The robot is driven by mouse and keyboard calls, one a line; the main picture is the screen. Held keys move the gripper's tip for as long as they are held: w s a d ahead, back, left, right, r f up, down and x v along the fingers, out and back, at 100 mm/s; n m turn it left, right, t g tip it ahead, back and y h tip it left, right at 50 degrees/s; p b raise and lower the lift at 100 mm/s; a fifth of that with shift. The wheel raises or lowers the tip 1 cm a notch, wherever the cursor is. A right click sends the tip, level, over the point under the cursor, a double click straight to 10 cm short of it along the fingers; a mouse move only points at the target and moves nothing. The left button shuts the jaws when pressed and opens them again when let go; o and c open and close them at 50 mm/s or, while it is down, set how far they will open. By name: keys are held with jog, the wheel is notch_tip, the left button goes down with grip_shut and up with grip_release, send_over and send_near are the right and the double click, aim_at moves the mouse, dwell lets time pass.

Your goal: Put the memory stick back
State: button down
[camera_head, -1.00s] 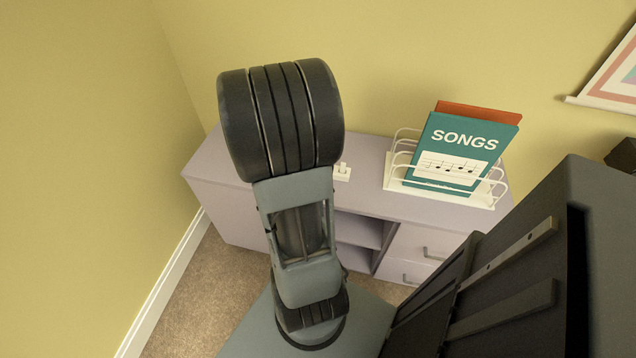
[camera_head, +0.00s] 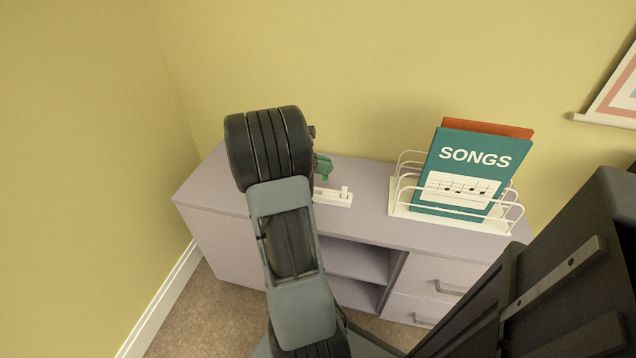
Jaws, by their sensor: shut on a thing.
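A small white holder (camera_head: 333,198) lies on the lilac cabinet top, with a small upright white part near its right end. My gripper (camera_head: 323,170) shows only in part, as a small green piece just right of my dark wrist, above and behind the holder. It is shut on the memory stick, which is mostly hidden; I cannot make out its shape. My arm also covers the left end of the holder.
A white wire rack (camera_head: 408,190) with a teal songbook (camera_head: 465,170) and an orange book (camera_head: 490,127) stands right of the holder. The cabinet (camera_head: 370,222) is against the yellow wall. Its top is clear between holder and rack.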

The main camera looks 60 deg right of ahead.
jog(key=shift+w+d+f+b, duration=0.1)
jog(key=shift+w+f+b, duration=0.3)
jog(key=shift+f, duration=0.5)
jog(key=shift+w+a+f+b, duration=0.1)
jog(key=shift+w+f+b, duration=0.25)
jog(key=shift+f, duration=0.6)
jog(key=shift+w+d+f+b, duration=0.1)
jog(key=shift+w+f+b, duration=0.25)
jog(key=shift+f, duration=0.55)
jog(key=shift+s+f, duration=0.1)
jog(key=shift+f, duration=0.2)
jog(key=c, duration=1.2)
grip_release()
jog(key=shift+c, duration=0.2)
jog(key=shift+r, duration=0.2)
jog(key=p+v, duration=0.3)
jog(key=v, duration=0.9)
jog(key=shift+r+p, duration=0.2)
jog(key=shift+p, duration=0.15)
